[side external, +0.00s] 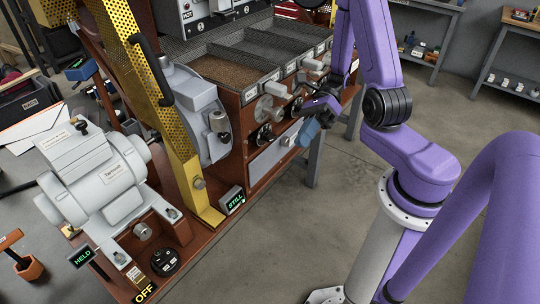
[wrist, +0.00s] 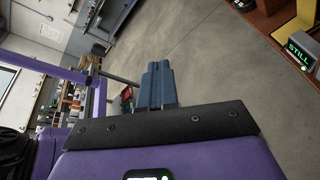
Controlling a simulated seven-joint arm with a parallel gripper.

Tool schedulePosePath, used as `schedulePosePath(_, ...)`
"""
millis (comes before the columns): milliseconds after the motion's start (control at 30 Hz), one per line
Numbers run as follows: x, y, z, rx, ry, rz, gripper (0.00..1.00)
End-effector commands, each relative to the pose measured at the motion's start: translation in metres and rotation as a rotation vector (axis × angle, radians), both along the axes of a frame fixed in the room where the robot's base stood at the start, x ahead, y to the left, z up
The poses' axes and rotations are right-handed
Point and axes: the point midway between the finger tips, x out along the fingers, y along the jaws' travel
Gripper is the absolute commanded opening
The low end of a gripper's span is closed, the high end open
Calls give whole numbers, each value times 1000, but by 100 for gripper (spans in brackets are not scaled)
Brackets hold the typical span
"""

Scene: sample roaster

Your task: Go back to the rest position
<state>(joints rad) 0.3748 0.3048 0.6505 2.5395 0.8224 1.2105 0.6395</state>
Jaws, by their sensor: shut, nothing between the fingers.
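My gripper (side external: 308,131) is in front of the red roaster cabinet (side external: 233,170) in the side external view, with its blue fingers pointing down and toward the left. In the wrist view my gripper (wrist: 158,68) shows its two blue fingers side by side and together, with nothing between them. Bare concrete floor lies beyond the fingertips in the wrist view. The fingers look close to the cabinet's front knobs in the side external view, but I cannot tell whether they touch anything.
A tray of brown beans (side external: 232,73) sits atop the cabinet. A yellow perforated guard (side external: 150,85) and a grey motor (side external: 95,175) stand at left. A display reading STILL (side external: 233,199) is low on the cabinet; it also shows in the wrist view (wrist: 300,50). The floor (side external: 290,240) is clear.

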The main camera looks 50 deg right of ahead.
Motion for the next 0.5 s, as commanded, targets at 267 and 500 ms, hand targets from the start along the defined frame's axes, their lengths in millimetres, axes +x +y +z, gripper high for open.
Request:
schedulePosePath(267,-27,9,4,-108,-240,453,0)
schedulePosePath(500,-47,9,6,-155,-462,839,0)
